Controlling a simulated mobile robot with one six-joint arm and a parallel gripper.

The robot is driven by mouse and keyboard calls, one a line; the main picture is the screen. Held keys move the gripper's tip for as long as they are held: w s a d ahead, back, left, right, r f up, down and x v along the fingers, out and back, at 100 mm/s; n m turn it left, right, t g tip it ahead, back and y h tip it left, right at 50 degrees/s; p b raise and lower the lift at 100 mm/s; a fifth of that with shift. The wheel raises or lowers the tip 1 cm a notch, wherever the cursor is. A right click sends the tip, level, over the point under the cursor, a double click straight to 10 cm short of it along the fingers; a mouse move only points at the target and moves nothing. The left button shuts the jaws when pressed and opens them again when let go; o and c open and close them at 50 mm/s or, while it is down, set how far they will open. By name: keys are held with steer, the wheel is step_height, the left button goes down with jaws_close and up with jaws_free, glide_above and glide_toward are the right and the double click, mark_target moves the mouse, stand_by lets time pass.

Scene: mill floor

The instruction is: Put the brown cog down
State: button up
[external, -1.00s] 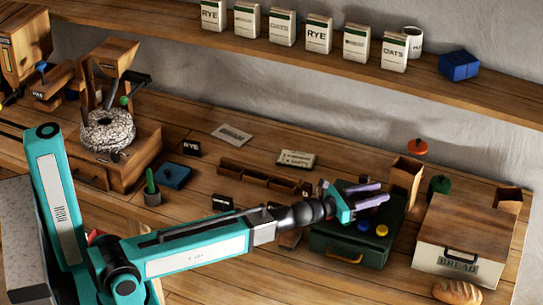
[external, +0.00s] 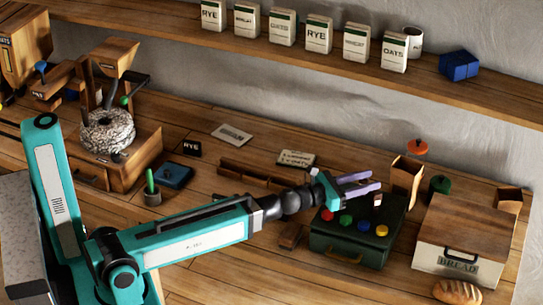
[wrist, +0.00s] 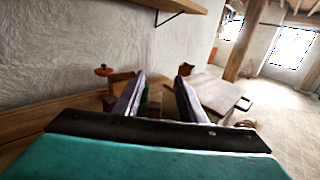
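My gripper (external: 378,180) is level above the back of a dark green box (external: 345,248), its two purple fingers pointing right. The fingers stand apart, and in the wrist view (wrist: 160,82) a gap shows between them with no cog clearly held. I cannot make out a brown cog for sure in either view. A small pale and reddish piece (external: 377,199) shows just below the fingertips; I cannot tell what it is. Red (external: 327,214), green (external: 345,220), blue (external: 363,225) and yellow (external: 381,230) knobs sit on the box top.
A small brown block (external: 291,235) lies left of the green box. A long wooden rack (external: 245,172) and a millstone (external: 107,130) are farther left.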

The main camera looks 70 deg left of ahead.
steer(key=shift+r, duration=0.5)
stand_by(0.4)
